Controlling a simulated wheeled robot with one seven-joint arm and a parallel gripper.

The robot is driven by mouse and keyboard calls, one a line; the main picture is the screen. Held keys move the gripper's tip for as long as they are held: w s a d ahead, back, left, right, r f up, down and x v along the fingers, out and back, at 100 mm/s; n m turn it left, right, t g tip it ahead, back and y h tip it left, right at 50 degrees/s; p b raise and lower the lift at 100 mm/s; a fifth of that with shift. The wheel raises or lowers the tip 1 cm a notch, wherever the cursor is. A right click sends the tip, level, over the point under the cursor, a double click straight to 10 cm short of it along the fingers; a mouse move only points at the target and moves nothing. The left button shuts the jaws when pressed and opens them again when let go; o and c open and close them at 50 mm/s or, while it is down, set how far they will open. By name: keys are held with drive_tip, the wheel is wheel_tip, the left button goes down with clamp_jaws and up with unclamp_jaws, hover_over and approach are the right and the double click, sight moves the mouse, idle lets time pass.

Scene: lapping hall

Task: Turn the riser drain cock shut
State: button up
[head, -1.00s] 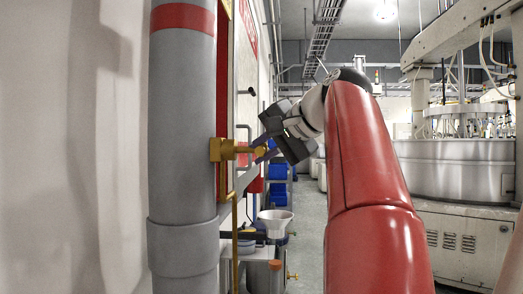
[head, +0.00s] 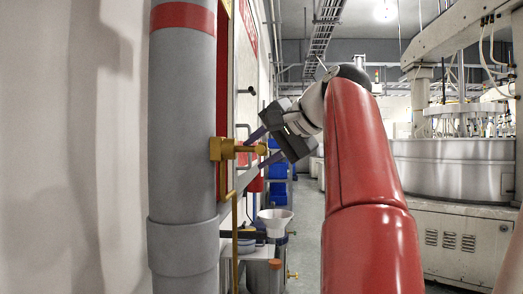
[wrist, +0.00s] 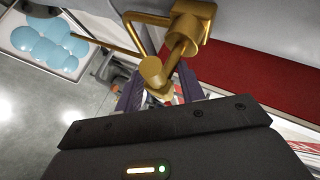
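The brass drain cock (head: 222,149) sits on the side of the grey riser pipe (head: 182,120), with a short stem ending in a round knob-like tip (head: 263,150). A thin brass pipe (head: 235,240) runs down below it. My gripper (head: 262,147) is at the tip from the right, one finger above and one below it. In the wrist view the brass tip (wrist: 152,70) shows just ahead of and between the purple fingers (wrist: 160,92), which stand apart. Contact with the tip cannot be told. Brass rods extend from the cock there, one toward the left.
A white funnel (head: 275,218) stands below, near a grey cylinder (head: 264,275). Blue bins (head: 278,172) line the wall behind. A large machine (head: 455,170) fills the right. A tray (wrist: 48,40) with pale blue rounded shapes shows in the wrist view. The aisle floor between is clear.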

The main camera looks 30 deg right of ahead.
sight(266, 147)
drive_tip(key=v, duration=0.5)
drive_tip(key=shift+s+d+r, duration=0.2)
drive_tip(key=shift+s+r, duration=0.05)
drive_tip(key=shift+s, duration=0.05)
drive_tip(key=shift+v, duration=1)
drive_tip(key=shift+a, duration=0.1)
